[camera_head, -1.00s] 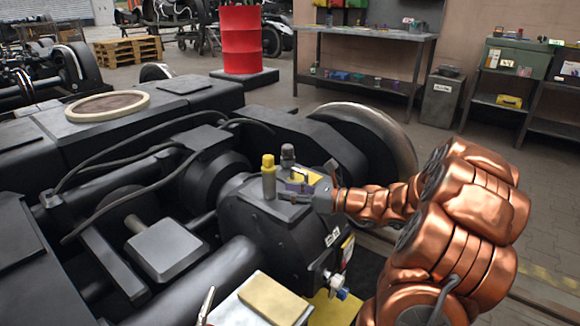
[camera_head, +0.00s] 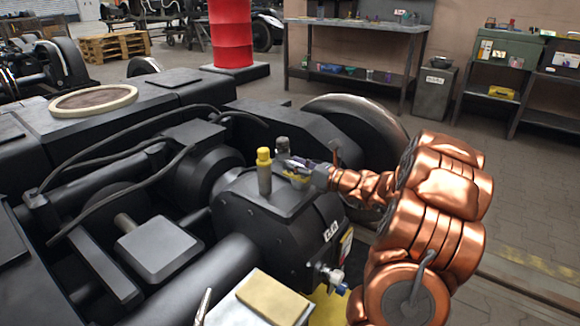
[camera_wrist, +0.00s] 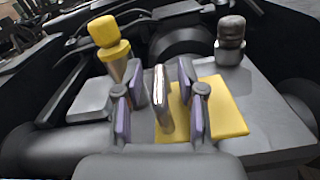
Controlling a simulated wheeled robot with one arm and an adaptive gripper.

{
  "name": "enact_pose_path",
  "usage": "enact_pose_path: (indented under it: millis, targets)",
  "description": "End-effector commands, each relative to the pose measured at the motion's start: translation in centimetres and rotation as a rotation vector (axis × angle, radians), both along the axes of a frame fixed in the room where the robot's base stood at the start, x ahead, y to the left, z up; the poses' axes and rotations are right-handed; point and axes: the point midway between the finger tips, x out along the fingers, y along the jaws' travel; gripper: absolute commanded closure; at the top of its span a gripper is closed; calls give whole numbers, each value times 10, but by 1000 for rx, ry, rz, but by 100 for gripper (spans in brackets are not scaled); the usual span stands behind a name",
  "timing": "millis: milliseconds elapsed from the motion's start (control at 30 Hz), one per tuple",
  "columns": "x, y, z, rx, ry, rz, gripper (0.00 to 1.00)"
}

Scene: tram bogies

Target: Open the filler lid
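A flat yellow plate (camera_wrist: 222,108), apparently the filler lid, lies on top of the dark gearbox housing (camera_head: 285,222). A silver upright bar (camera_wrist: 162,100) stands at its left side in the wrist view. My gripper (camera_wrist: 161,82) is open, with one purple-padded finger on each side of the bar and a gap to both. In the head view my gripper (camera_head: 298,168) is low over the housing top, and a bit of the yellow plate (camera_head: 297,180) shows below it. Whether the bar joins the plate cannot be told.
A yellow-capped post (camera_head: 264,170) and a dark-capped post (camera_head: 282,147) stand close to my gripper on the housing. Cables (camera_head: 120,150) and a wheel (camera_head: 365,125) lie around. A yellow block (camera_head: 272,298) rests on a pale box in front. Free floor is at right.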

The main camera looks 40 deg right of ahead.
Motion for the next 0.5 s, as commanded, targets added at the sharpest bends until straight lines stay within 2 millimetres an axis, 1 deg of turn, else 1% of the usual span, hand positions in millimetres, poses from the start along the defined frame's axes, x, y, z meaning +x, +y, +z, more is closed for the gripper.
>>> enact_pose_path:
  millis: [100,200,500]
  targets:
    - [11,5,-1,-1,-1,2,61]
    - [17,7,0,-2,-1,3,61]
    - [19,7,1,-1,-2,2,61]
